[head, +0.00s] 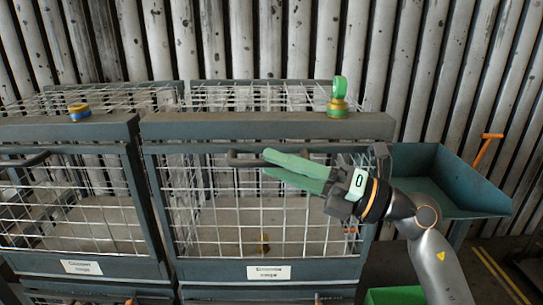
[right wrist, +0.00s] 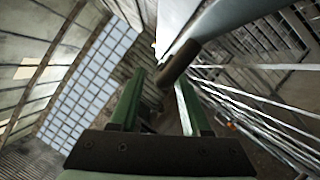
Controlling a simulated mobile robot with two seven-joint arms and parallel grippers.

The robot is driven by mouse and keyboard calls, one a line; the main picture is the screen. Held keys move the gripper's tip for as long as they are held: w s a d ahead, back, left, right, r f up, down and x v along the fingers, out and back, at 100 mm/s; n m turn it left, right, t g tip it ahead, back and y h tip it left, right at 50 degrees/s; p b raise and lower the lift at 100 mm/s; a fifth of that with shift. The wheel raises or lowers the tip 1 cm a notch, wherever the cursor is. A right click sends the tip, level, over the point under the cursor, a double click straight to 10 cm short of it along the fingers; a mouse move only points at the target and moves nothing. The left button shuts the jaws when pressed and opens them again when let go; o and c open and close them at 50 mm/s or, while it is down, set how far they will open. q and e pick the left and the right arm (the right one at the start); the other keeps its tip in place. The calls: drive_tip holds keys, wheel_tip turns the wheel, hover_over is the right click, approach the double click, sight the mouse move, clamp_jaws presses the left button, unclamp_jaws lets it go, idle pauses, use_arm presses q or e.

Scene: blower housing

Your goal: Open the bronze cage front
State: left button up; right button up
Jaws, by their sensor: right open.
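Two grey-framed wire cages stand side by side in the head view, and neither front looks bronze in colour. The right cage front (head: 263,220) is upright and looks shut, with a white label (head: 275,272) that I cannot read clearly. A dark bar handle (head: 240,158) runs along its top. My right gripper (head: 267,163), with green fingers, is open in front of this handle and hides part of it. In the right wrist view, a brownish bar end (right wrist: 179,64) shows near the gap between the fingertips; I cannot tell whether they touch. My left gripper is out of view.
The left cage front (head: 75,208) has its own handle and label. A green-and-yellow object (head: 338,98) and a yellow-and-blue one (head: 79,112) sit on the cage tops. A teal tray (head: 440,180) stands at the right, with a green bin (head: 395,296) below.

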drive_tip(key=shift+x, duration=0.85)
drive_tip(key=shift+c, duration=0.3)
clamp_jaws()
idle(0.5)
